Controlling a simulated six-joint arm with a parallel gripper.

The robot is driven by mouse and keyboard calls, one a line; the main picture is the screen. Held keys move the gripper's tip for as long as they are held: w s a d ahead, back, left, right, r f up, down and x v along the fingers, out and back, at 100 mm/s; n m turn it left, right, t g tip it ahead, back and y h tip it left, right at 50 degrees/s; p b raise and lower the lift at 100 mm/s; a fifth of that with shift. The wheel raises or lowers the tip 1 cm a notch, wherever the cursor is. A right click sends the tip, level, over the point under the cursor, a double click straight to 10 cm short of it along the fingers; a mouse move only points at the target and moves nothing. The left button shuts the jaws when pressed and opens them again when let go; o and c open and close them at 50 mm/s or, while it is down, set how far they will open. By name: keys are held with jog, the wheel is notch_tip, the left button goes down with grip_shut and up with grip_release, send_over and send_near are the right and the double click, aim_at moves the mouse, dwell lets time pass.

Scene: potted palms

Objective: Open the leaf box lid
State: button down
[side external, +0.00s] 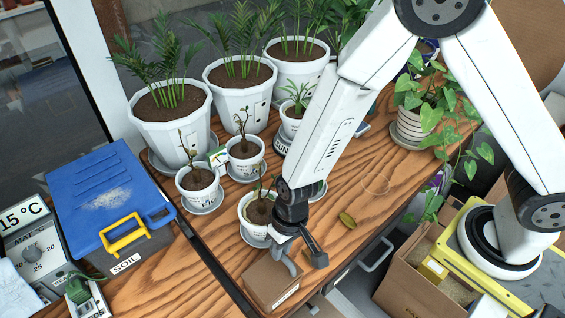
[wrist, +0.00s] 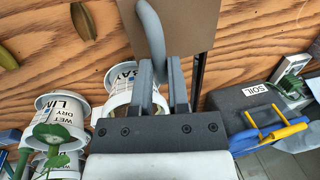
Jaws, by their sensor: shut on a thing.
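The leaf box (side external: 270,285) is a small brown box with a white label on its front, standing at the table's front edge. Its flat brown lid (wrist: 190,22) fills the top middle of the wrist view. The lid looks level, and I see no gap under it. A grey curved handle (wrist: 150,28) rises from the lid. My gripper (side external: 299,254) is just above the box, its fingers (wrist: 161,72) shut around the handle in the wrist view. The box's inside is hidden.
A loose leaf (side external: 347,218) lies on the table right of my gripper. Small white pots stand close behind, one (side external: 258,212) almost touching my wrist. A blue-lidded soil bin (side external: 108,200) stands left. A cardboard box (side external: 420,275) is below right.

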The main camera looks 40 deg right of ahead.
aim_at(270, 273)
jog(key=a+r, duration=0.2)
jog(key=a, duration=0.1)
jog(key=shift+a+r, duration=0.25)
jog(key=shift+a, duration=0.05)
jog(key=a+f+h, duration=0.1)
jog(key=a+h, duration=0.8)
jog(key=a, duration=0.3)
jog(key=shift+a+f, duration=0.35)
jog(key=shift+a, duration=0.05)
dwell(1.3)
jog(key=shift+s+a, duration=0.1)
dwell(0.4)
jog(key=c, duration=0.6)
grip_release()
jog(key=shift+f, duration=0.1)
jog(key=shift+h, duration=0.3)
